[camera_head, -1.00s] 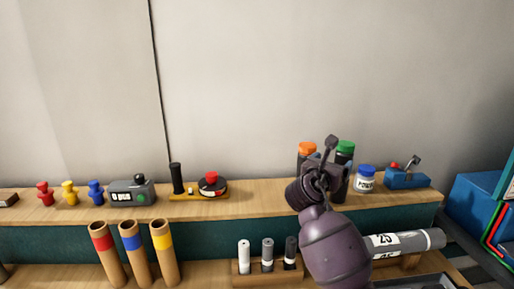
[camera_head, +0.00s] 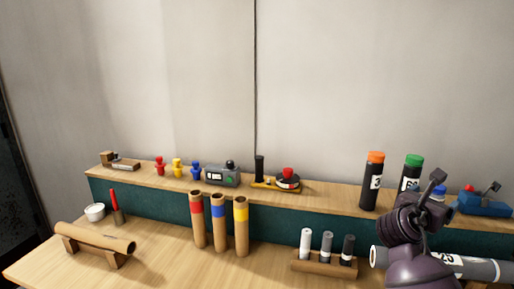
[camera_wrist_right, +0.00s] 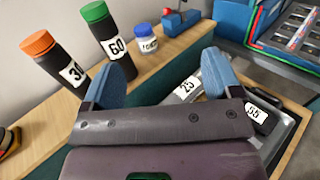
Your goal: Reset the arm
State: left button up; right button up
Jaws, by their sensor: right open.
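My right gripper (camera_head: 428,200) is at the right of the head view, raised in front of the shelf. In the right wrist view its two blue fingers (camera_wrist_right: 163,80) are apart, with nothing between them. A grey roll marked 25 (camera_wrist_right: 188,88) lies just beyond the fingers, partly hidden; a grey roll (camera_head: 468,265) also shows behind my right arm in the head view. My left gripper is not in view.
On the shelf (camera_head: 325,190) stand an orange-capped bottle (camera_head: 371,182) and a green-capped bottle (camera_head: 411,172), close to my right gripper. Cardboard tubes (camera_head: 219,225), a rack of small cylinders (camera_head: 324,265) and a roll on a cradle (camera_head: 95,238) occupy the bench.

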jog(key=w+a+f+m+t+y, duration=0.2)
jog(key=a+f+m+t+y, duration=0.15)
jog(key=a+m+y, duration=0.2)
jog(key=w+a+f+m+t+y, duration=0.2)
jog(key=a+m+t+y, duration=0.25)
jog(key=m, duration=0.25)
jog(key=s+a+f+m+g+y, duration=0.1)
jog(key=s+a+f+m+y, duration=0.1)
jog(key=s+f, duration=0.4)
jog(key=s+a+f+m+g+y, duration=0.1)
jog(key=s+a+f+m, duration=0.2)
jog(key=s+f, duration=0.4)
jog(key=s+a+f+m+g+y, duration=0.1)
jog(key=s+f+m, duration=0.4)
jog(key=f, duration=0.5)
jog(key=shift+s+a+f+y, duration=0.35)
jog(key=shift+s+a+y, duration=0.4)
jog(key=shift+s+y, duration=0.1)
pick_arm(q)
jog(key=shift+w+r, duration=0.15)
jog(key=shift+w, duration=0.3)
pick_arm(e)
jog(key=s+f+g, duration=0.2)
jog(key=s+f, duration=0.4)
jog(key=s, duration=0.4)
jog(key=shift+d+f+m, duration=0.3)
jog(key=shift+m, duration=0.05)
jog(key=shift+h, duration=0.25)
